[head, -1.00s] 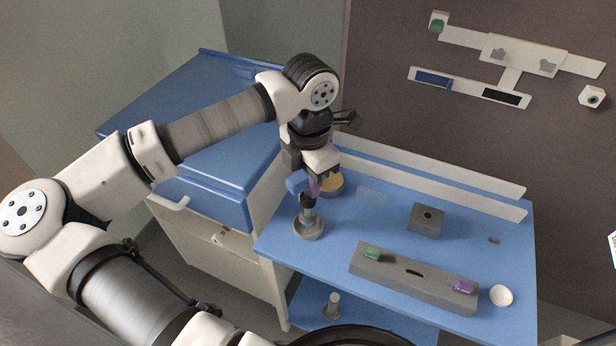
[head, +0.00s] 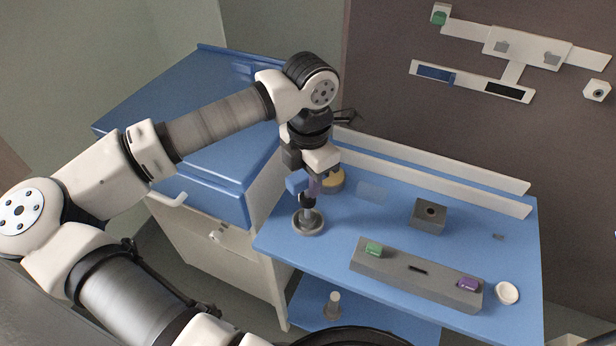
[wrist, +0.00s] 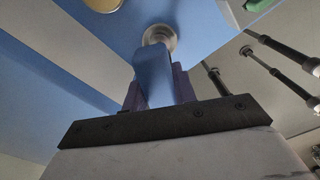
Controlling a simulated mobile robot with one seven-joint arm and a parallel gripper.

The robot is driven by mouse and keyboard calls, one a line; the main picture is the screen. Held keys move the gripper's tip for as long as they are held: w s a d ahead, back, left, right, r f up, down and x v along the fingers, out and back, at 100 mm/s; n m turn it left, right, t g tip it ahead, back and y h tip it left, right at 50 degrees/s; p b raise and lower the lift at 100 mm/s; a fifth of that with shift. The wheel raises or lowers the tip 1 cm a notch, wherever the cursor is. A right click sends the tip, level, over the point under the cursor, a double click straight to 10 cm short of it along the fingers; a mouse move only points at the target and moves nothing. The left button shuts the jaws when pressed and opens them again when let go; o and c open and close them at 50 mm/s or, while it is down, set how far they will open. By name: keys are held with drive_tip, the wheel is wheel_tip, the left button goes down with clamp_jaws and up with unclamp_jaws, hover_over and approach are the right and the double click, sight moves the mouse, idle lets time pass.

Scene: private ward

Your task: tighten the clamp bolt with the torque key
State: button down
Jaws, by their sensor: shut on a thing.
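My gripper (head: 314,184) is shut on the blue-handled key (head: 296,181), above the left front part of the blue table. In the wrist view the blue handle (wrist: 153,78) stands between the purple fingers. The key's dark shaft points down to a round grey fitting (head: 308,226), which appears to be the clamp bolt's seat. The fitting also shows beyond the handle in the wrist view (wrist: 162,36). The shaft meets or nearly meets it; the bolt head and exact contact are hidden.
A grey rack (head: 390,268) holds a green-topped piece (head: 374,249) and a purple-topped piece (head: 467,284), with an empty slot between. A grey block (head: 428,217), a white round cup (head: 507,293) and a yellow-topped round thing (head: 334,180) stand on the table (head: 345,225). A blue-topped cabinet (head: 190,105) stands left.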

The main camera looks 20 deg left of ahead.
drive_tip(key=shift+f, duration=0.1)
drive_tip(key=shift+f+b, duration=0.2)
drive_tip(key=shift+b, duration=0.15)
drive_tip(key=c, duration=1.1)
unclamp_jaws()
drive_tip(key=shift+r, duration=0.1)
drive_tip(key=shift+o, duration=0.2)
wheel_tip(320, 180, up, 18)
drive_tip(key=p, duration=0.1)
drive_tip(key=shift+p, duration=0.3)
